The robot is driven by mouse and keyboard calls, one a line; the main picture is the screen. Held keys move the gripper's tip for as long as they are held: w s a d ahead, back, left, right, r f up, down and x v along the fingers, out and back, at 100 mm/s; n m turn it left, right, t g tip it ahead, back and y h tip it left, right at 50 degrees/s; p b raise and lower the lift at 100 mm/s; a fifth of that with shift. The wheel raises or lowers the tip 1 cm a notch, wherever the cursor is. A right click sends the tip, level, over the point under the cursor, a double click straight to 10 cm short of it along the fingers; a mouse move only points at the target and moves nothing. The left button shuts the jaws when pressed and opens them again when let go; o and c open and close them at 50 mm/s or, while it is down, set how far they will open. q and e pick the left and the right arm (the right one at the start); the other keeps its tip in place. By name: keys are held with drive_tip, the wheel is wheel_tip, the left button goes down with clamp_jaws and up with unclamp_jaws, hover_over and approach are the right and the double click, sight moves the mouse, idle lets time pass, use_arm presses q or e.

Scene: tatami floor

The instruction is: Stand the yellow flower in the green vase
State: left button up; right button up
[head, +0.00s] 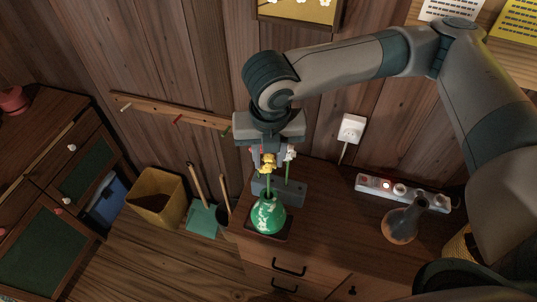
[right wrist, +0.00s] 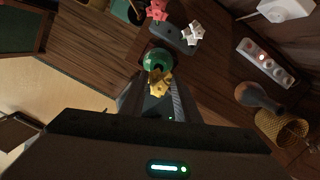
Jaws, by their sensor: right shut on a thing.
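My right gripper (head: 268,158) points down above the cabinet top and is shut on the yellow flower (head: 268,161). The flower is upright, its green stem running down to the mouth of the green vase (head: 268,214). I cannot tell for sure how far the stem's lower end is inside the neck. The vase is round-bodied and stands upright on a dark tray near the cabinet's front edge. In the right wrist view the yellow flower (right wrist: 159,82) shows between the fingers, with the vase (right wrist: 158,59) just beyond it. My left gripper is not in view.
A grey block (head: 291,191) behind the vase holds a white flower (head: 290,153) and a red one (right wrist: 156,11). To the right are a power strip (head: 374,184), a brown vase (head: 402,224) and a wicker basket (right wrist: 281,128). A bin (head: 157,196) stands on the floor at left.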

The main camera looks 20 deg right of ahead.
sight(269, 171)
drive_tip(key=shift+f+b, duration=1.15)
drive_tip(key=shift+f, duration=1.45)
drive_tip(key=o, duration=1.2)
drive_tip(key=shift+o, duration=0.3)
drive_tip(key=o, duration=0.5)
drive_tip(key=shift+r, duration=0.1)
drive_tip(key=shift+s+a+r+b, duration=0.1)
drive_tip(key=shift+s+r+b, duration=0.35)
drive_tip(key=shift+r, duration=2.4)
drive_tip(key=shift+s+a+r+b, duration=0.1)
drive_tip(key=shift+s+r+b, duration=0.35)
drive_tip(key=shift+r, duration=2.35)
drive_tip(key=shift+s+a+r+b, duration=0.1)
drive_tip(key=shift+s+r+b, duration=0.3)
drive_tip(key=shift+r, duration=2.45)
